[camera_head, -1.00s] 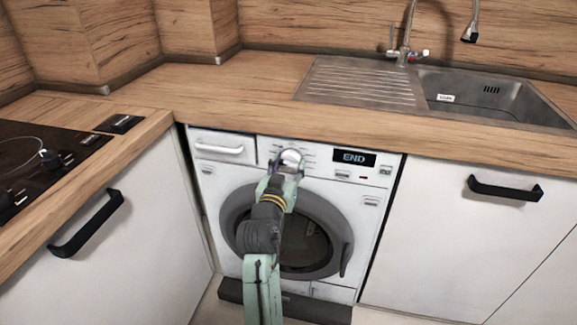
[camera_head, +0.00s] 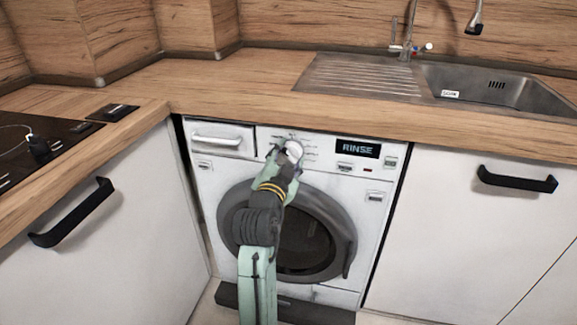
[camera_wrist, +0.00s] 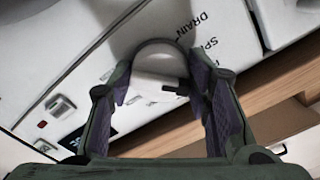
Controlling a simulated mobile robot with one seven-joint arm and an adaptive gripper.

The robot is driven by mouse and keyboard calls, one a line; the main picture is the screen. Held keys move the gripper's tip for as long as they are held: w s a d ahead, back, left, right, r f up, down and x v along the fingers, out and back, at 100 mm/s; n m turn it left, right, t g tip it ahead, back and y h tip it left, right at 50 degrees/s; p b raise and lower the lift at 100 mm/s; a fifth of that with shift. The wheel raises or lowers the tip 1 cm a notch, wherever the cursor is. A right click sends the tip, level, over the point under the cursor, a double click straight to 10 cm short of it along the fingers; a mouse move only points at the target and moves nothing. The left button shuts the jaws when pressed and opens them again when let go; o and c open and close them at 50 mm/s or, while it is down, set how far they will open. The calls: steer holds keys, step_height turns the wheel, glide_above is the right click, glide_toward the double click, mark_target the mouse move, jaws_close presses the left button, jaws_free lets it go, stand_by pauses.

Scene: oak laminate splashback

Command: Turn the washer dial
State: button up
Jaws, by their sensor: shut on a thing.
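The white washer (camera_head: 215,172) stands under the worktop. Its dial (camera_head: 294,150) is a pale round knob on the upper front panel, partly covered by my gripper in the head view. The display (camera_head: 357,149) reads RINSE. My gripper (camera_head: 285,153) is at the dial, with the arm reaching up in front of the round door. In the wrist view, the dial (camera_wrist: 160,62) lies between the two purple-padded fingers of my gripper (camera_wrist: 161,88), which are shut on it. Labels DRAIN and part of another word are printed beside the dial.
The detergent drawer (camera_head: 222,140) is left of the dial, and small buttons (camera_head: 345,166) sit below the display. The wooden worktop edge (camera_head: 400,125) runs just above the panel. Cabinets with black handles (camera_head: 517,180) flank the washer. A sink (camera_head: 490,87) is at upper right.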

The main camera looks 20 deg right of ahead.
steer(key=m+b, duration=0.3)
steer(key=m, duration=0.1)
steer(key=shift+f+m, duration=0.15)
steer(key=shift+m, duration=0.15)
steer(key=shift+m+b, duration=1.6)
steer(key=shift+m, duration=0.3)
steer(key=shift+r, duration=0.2)
steer(key=o, duration=1.2)
steer(key=shift+c, duration=0.2)
steer(key=v, duration=0.7)
steer(key=shift+s+a, duration=0.15)
steer(key=shift+s, duration=0.05)
